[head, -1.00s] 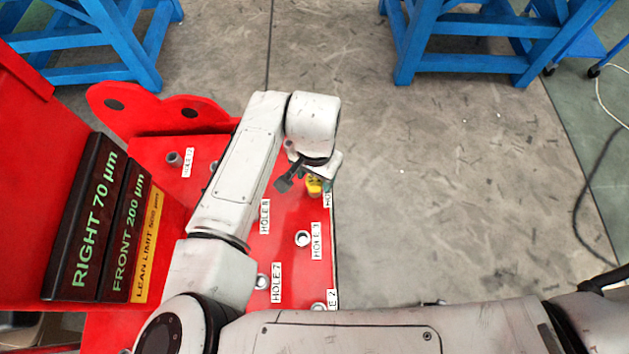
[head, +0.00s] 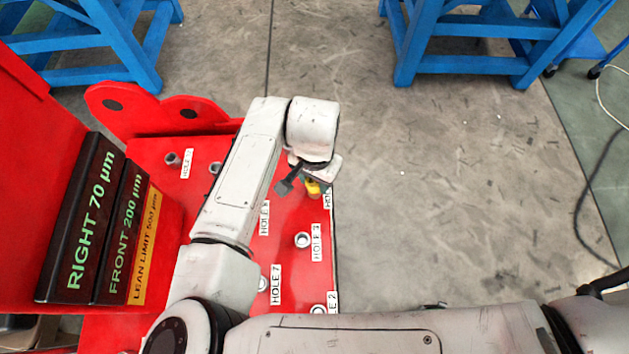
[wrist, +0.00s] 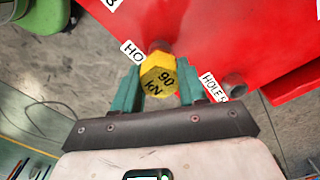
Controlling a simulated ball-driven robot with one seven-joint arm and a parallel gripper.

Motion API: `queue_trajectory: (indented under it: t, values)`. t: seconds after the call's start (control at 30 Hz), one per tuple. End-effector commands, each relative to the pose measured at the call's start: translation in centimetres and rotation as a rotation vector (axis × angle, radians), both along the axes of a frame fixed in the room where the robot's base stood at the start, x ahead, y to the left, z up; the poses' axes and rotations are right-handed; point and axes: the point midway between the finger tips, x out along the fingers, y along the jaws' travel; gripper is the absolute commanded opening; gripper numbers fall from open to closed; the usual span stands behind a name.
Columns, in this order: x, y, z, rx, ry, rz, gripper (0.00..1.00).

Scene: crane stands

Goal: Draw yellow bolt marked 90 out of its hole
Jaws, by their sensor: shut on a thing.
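The yellow bolt (wrist: 158,76) shows its hex head marked "90 kN" in the wrist view, between the two green fingers of my gripper (wrist: 160,88). My gripper is shut on the bolt head. Behind the head, the bolt meets the red plate (wrist: 215,45) beside a label partly reading "HO". In the head view the bolt (head: 312,187) is a small yellow patch at the plate's right edge, under my gripper (head: 308,184), partly hidden by my wrist. How deep the shank sits in its hole cannot be seen.
The red plate carries several holes, among them Hole 3 (head: 302,240) and Hole 7 (head: 263,283). A display reads "RIGHT 70 µm" (head: 85,220), another "FRONT 200 µm" (head: 122,240); a yellow plate reads "LEAN LIMIT 500 µm" (head: 148,250). Blue stands (head: 460,62) stand behind.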

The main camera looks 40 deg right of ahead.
Motion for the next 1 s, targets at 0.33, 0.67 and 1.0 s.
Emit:
queue_trajectory:
  t: [0.33, 0.67, 1.0]
  values:
    - [0.0, 0.0, 0.3, -0.001, -0.001, 0.0, 0.08]
    - [0.0, 0.0, 1.8, -0.001, -0.001, 0.0, 0.08]
    - [0.0, 0.0, 3.3, -0.001, 0.0, 0.0, 0.08]
